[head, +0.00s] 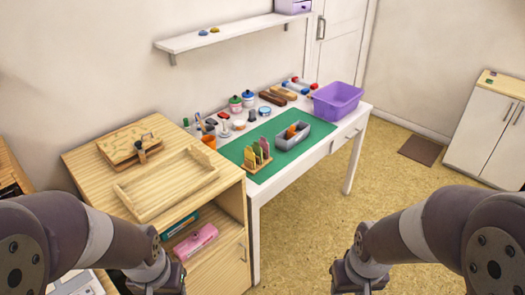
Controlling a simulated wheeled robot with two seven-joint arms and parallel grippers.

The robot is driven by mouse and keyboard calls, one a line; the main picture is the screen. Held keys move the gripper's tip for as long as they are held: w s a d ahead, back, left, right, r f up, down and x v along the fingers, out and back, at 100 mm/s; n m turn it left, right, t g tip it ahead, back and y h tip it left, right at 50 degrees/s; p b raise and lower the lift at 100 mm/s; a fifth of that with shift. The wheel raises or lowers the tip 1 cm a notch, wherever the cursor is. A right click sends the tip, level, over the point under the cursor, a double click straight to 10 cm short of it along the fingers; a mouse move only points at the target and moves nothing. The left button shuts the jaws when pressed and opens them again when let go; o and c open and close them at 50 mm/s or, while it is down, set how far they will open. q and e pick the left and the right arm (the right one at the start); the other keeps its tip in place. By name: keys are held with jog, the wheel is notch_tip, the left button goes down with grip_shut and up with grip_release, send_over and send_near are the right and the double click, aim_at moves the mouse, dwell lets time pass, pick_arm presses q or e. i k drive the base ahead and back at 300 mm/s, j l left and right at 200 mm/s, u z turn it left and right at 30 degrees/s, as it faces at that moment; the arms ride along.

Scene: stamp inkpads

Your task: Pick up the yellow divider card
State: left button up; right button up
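Several upright divider cards stand in a small wooden rack (257,165) on the green mat (310,124) of the white desk. They look yellow-green and reddish. The yellow divider card (249,157) seems to be the one at the rack's left end, but the cards are small and overlap, so its exact place is hard to tell. My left gripper (157,288) is low at the bottom edge, in front of the wooden cabinet, far from the rack. My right gripper (360,286) is low over the floor, right of the desk. Both fingertips are cut off or unclear.
A grey box (290,137) with an orange-brown item stands behind the rack. A purple bin (337,101) is at the desk's right end. The wooden cabinet (160,170) adjoins the desk on the left.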

aim_at(249, 155)
jog(key=i+l, duration=0.2)
jog(key=i, duration=0.25)
jog(key=i+l, duration=0.2)
jog(key=i, duration=0.3)
jog(key=i+l+z, duration=0.1)
jog(key=i, duration=0.35)
jog(key=i+l, duration=0.3)
jog(key=i, duration=0.2)
